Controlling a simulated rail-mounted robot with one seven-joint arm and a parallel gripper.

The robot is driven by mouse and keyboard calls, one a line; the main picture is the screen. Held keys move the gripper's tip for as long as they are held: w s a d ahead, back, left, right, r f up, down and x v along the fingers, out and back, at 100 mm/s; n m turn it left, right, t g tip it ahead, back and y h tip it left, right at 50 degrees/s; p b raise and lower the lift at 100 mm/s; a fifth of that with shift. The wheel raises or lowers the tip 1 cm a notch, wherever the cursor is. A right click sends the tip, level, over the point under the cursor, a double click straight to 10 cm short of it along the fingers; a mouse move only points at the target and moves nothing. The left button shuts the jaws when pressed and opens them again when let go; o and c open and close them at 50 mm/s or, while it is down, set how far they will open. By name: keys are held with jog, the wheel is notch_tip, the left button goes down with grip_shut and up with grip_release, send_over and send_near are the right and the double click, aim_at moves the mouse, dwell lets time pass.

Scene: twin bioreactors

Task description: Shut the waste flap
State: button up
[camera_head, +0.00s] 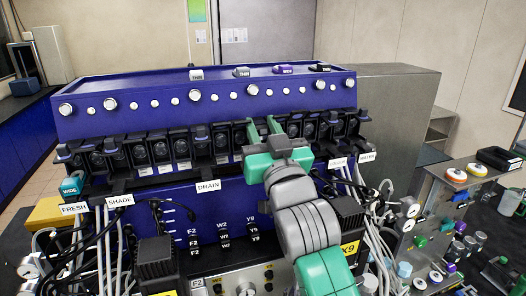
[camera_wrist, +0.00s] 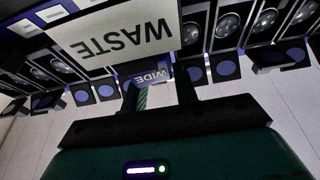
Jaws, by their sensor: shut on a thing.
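The WASTE sign (camera_wrist: 112,32) shows upside down at the top of the wrist view. Directly below it in that view is a small blue piece marked WIDE (camera_wrist: 150,73), at my fingertips. My gripper (camera_wrist: 161,88) is shut on this blue piece, with one dark finger on each side. In the head view my gripper (camera_head: 263,128) reaches up to the row of black pump heads (camera_head: 205,143), right of the DRAIN sign. The WASTE sign is not visible there; my arm covers that stretch. I cannot clearly make out the waste flap or its angle.
Other pump heads (camera_wrist: 228,27) stand close on both sides of my fingers. The DRAIN sign (camera_head: 208,186) and SHADE sign (camera_head: 120,200) stick out from the blue panel. Pale tubes (camera_head: 377,235) hang right of my arm. Small caps (camera_head: 240,72) lie on the blue top.

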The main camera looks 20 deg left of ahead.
jog(key=t+b, duration=0.1)
jog(key=b, duration=0.1)
jog(key=shift+f+y+b, duration=0.35)
jog(key=shift+f+y, duration=0.05)
jog(key=shift+r, duration=0.1)
jog(key=shift+r+t+b, duration=0.15)
jog(key=shift+t+b, duration=0.15)
jog(key=shift+b, duration=0.05)
jog(key=o, duration=0.7)
jog(key=shift+c, duration=0.2)
